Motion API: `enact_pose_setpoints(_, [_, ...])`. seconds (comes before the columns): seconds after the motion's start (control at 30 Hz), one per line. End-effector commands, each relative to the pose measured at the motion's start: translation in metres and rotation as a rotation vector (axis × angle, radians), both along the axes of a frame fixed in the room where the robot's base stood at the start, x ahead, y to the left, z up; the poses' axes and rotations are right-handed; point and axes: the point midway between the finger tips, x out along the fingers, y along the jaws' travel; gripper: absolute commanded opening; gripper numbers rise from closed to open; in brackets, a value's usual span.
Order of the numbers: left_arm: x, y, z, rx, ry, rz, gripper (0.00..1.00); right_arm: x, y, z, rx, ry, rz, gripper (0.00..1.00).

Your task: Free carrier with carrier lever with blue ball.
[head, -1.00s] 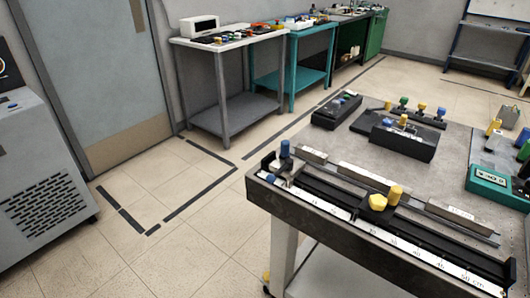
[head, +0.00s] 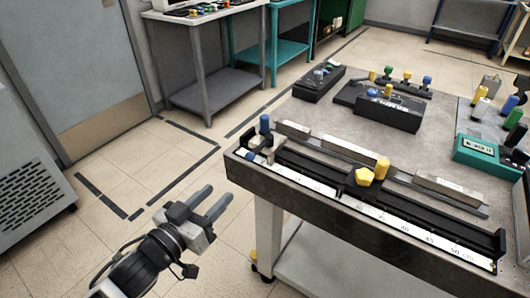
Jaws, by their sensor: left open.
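A long black rail (head: 310,174) with a white scale lies along the near edge of the table. A carrier with a yellow knob (head: 364,177) and a yellow post (head: 381,168) sits on it right of the middle. A blue post (head: 265,124) stands at the rail's left end, with a small bluish part (head: 257,159) low beside it, too small to tell whether it is a ball. No lever with a blue ball can be made out clearly. My left gripper (head: 220,194) is open and empty, over the floor left of the table. My right gripper is out of view.
Behind the rail are metal blocks (head: 350,149), black boxes with coloured posts (head: 388,110) and a teal meter (head: 484,154). The grey tabletop (head: 300,107) has free room at its middle left. Floor left of the table is clear.

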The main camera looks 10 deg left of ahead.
Motion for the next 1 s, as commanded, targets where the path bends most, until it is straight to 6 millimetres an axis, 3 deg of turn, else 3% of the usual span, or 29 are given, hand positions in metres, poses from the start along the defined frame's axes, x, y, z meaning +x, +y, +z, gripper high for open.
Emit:
enact_pose_setpoints(0.13, [0.014, -0.003, 0.016, -0.034, -0.046, -0.036, 0.40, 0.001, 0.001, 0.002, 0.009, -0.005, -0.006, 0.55])
enact_pose_setpoints(0.27, [0.032, -0.009, 0.017, -0.036, -0.047, -0.037, 0.40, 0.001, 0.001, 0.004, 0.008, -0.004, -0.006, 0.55])
enact_pose_setpoints(0.7, [0.119, -0.041, 0.016, -0.035, -0.043, -0.033, 0.40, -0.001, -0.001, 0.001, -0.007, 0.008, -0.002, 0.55])
enact_pose_setpoints(1.0, [0.153, -0.054, 0.015, -0.035, -0.041, -0.035, 0.40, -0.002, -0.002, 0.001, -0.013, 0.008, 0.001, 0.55])
